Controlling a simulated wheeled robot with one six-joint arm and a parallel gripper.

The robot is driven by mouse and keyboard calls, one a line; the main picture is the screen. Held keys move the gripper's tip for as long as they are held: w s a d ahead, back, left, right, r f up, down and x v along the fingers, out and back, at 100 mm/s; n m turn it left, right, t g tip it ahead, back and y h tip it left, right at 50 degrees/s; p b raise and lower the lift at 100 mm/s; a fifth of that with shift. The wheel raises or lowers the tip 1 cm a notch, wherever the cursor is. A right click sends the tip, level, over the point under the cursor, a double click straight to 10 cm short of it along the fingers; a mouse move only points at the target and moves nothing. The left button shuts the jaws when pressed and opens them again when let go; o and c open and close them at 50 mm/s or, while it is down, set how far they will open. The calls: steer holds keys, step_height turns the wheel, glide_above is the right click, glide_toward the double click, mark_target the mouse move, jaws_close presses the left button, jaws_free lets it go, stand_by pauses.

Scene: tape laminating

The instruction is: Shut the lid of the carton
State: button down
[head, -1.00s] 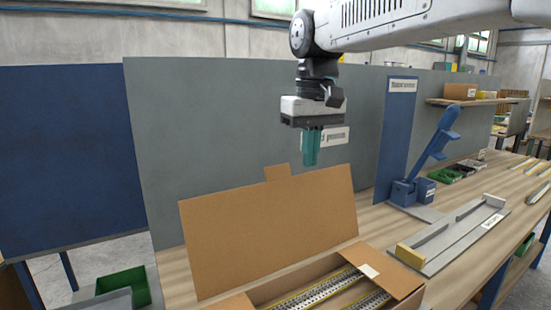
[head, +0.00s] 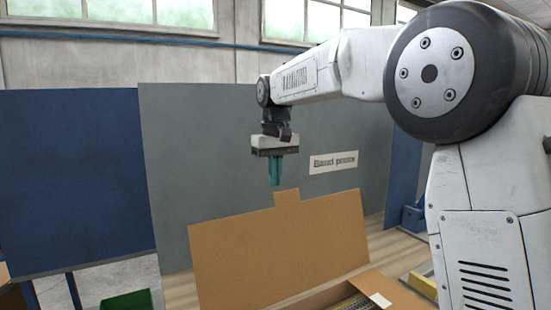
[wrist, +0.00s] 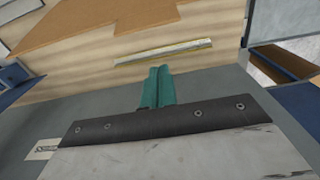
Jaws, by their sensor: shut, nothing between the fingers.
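The carton (head: 322,301) stands on the wooden bench at the bottom of the head view. Its lid (head: 280,250) is open and stands up, leaning back, with a small tab (head: 287,198) at its top edge. My gripper (head: 275,183) is shut and empty, with its teal fingers pointing down just above the tab in the head view; I cannot tell whether they are in front of or behind the lid. In the wrist view the shut fingers (wrist: 157,88) point toward the bench, and a brown cardboard panel (wrist: 125,28) lies beyond them.
A grey panel with a "Band press" sign (head: 334,162) stands behind the carton. A blue panel (head: 75,180) is at the left. Blue press equipment (head: 412,216) is at the right, partly behind my arm.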

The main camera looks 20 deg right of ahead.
steer(key=s, duration=0.2)
steer(key=s+f, duration=0.1)
steer(key=shift+s+d, duration=0.35)
steer(key=shift+a, duration=0.1)
